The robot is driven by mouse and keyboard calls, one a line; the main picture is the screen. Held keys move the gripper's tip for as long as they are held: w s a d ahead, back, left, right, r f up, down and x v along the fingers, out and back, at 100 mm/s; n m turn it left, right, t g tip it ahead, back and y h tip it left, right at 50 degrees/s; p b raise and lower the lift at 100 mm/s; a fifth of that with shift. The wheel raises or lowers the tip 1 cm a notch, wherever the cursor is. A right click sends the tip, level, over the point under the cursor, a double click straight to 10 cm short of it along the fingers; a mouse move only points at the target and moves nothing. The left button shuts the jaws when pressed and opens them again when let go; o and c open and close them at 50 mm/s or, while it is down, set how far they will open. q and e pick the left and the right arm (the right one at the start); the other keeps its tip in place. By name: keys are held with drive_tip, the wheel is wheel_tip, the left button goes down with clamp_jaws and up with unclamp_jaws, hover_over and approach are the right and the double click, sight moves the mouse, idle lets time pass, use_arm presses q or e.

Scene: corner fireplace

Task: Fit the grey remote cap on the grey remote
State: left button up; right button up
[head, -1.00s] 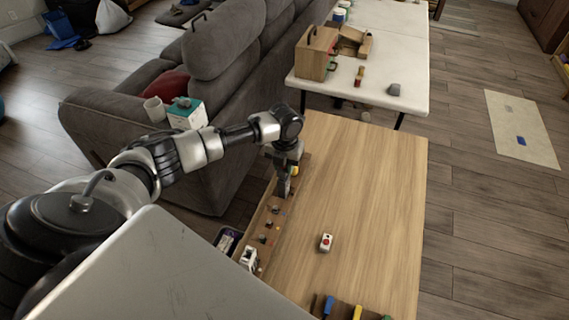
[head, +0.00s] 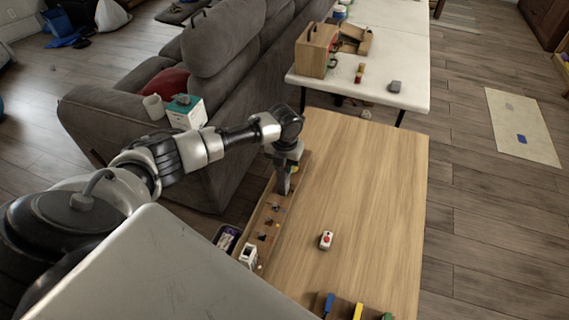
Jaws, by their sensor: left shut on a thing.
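My left gripper (head: 284,187) points down over the far part of a long wooden rack (head: 268,222) on the left edge of the wooden table. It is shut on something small. The fingers hide that thing, and I cannot tell what it is. I cannot surely pick out the grey remote or its cap. A small white device with a red button (head: 326,240) lies on the table, right of the rack and apart from the gripper. A white box-like piece (head: 248,255) stands at the rack's near end. My right gripper is not in view.
The wooden table (head: 365,190) is mostly bare. A holder with blue, yellow and green handles (head: 357,311) is at its near edge. A white table (head: 430,70) behind bears a wooden box (head: 316,50) and a small grey piece (head: 394,87). A grey sofa (head: 140,110) stands left.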

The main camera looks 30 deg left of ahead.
use_arm(q)
drive_tip(key=shift+f, duration=0.35)
drive_tip(key=o, duration=0.9)
wheel_tip(320, 180, up, 11)
drive_tip(key=shift+f+b, duration=0.1)
drive_tip(key=shift+b, duration=0.6)
